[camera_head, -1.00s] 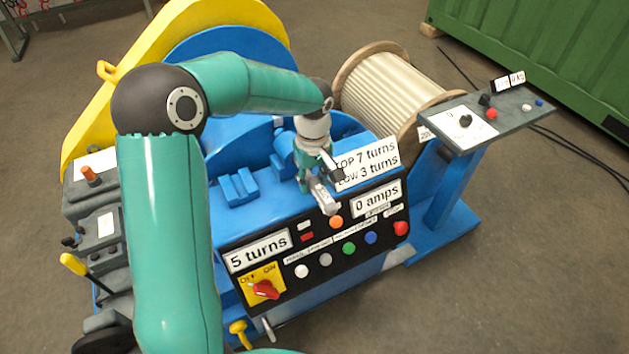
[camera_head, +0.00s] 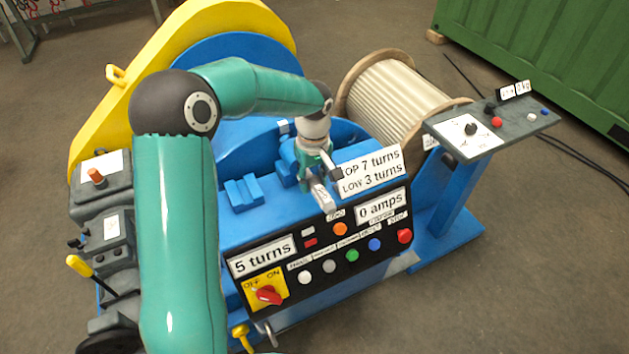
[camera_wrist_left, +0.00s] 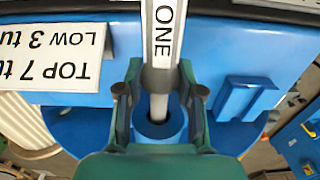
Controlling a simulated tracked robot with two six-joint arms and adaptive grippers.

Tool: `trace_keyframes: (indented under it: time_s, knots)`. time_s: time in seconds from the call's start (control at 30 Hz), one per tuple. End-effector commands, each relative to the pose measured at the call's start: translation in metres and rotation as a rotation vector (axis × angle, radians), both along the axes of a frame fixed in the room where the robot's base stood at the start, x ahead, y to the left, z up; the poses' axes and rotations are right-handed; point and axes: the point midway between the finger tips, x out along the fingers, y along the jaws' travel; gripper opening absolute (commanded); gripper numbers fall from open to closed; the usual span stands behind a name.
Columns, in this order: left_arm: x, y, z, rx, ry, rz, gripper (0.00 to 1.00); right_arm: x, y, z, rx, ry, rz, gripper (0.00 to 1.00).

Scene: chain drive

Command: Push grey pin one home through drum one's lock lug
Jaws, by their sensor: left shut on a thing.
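My left gripper (camera_head: 320,176) is shut on grey pin one (camera_head: 323,196) above the blue winch housing, behind the control panel. In the left wrist view the two fingers (camera_wrist_left: 160,92) close on the pin from both sides. The pin (camera_wrist_left: 160,50) has a pale bar marked ONE. Its grey shank reaches to a round blue lug (camera_wrist_left: 145,129) with a dark bore. The shank's end appears to be in or over the bore; its depth is hidden. The blue drum (camera_head: 245,58) stands behind the arm. My right gripper is out of view.
The control panel (camera_head: 318,272) with buttons and a red switch faces front. A rope drum (camera_head: 396,90) and grey side console (camera_head: 493,132) stand right. A blue notched block (camera_head: 243,194) sits left of the gripper. Yellow guard (camera_head: 120,100) is at back left.

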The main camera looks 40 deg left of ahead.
Motion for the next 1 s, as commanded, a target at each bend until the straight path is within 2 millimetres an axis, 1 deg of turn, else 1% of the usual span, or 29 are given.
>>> trace_keyframes:
  time_s: [1.0]
  knots:
    - [0.01, 0.024, 0.001, 0.001, -0.003, 0.002, 0.0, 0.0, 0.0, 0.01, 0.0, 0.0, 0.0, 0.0]
